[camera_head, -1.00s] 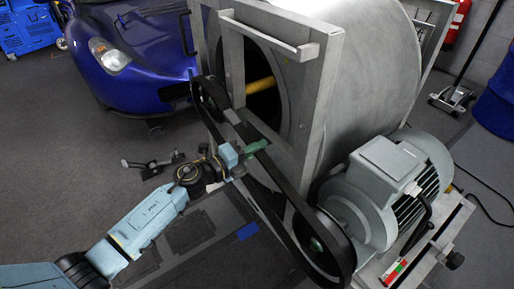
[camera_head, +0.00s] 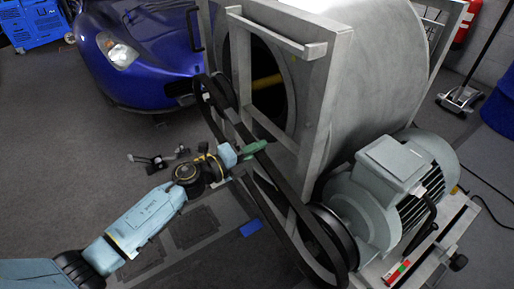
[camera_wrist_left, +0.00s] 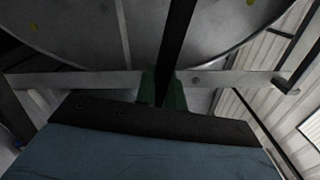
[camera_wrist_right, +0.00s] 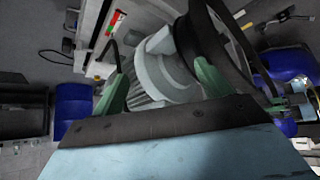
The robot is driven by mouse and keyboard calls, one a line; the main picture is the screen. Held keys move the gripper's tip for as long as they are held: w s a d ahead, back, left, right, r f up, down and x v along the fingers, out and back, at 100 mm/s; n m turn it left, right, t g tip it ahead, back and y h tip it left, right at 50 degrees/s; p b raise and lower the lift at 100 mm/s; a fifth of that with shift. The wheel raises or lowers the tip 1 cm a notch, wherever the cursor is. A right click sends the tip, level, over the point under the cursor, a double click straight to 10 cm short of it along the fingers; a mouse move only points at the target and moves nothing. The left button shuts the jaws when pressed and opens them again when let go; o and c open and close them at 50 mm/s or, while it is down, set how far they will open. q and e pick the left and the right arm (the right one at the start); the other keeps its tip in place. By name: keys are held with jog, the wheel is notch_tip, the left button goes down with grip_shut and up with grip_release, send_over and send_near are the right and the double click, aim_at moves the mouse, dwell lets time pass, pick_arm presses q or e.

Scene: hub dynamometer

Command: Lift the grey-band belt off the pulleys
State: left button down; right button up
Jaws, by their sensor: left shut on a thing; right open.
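The black belt (camera_head: 275,198) forms a long loop slanting from the upper pulley at the drum frame down to the lower pulley (camera_head: 339,229) beside the motor (camera_head: 396,185). Its lower end appears to stand in front of the lower pulley's face; I cannot tell whether it is fully clear. A grey band on it is not clear. My left gripper (camera_head: 250,150) is shut on the belt's near run; the belt also shows between its green fingers in the left wrist view (camera_wrist_left: 176,40). My right gripper (camera_wrist_right: 162,88) is open, near the motor and lower pulley.
The large grey drum (camera_head: 370,65) in its metal frame stands behind the belt. A red-and-green block (camera_head: 397,272) lies on the motor base. A blue car (camera_head: 135,55) stands at the back left. Grey floor at left is mostly open.

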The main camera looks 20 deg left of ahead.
pick_arm(q)
jog(key=v, duration=1)
jog(key=shift+s+a+r+p, duration=0.2)
jog(key=shift+r+p, duration=0.1)
jog(key=shift+p, duration=0.15)
dwell(0.3)
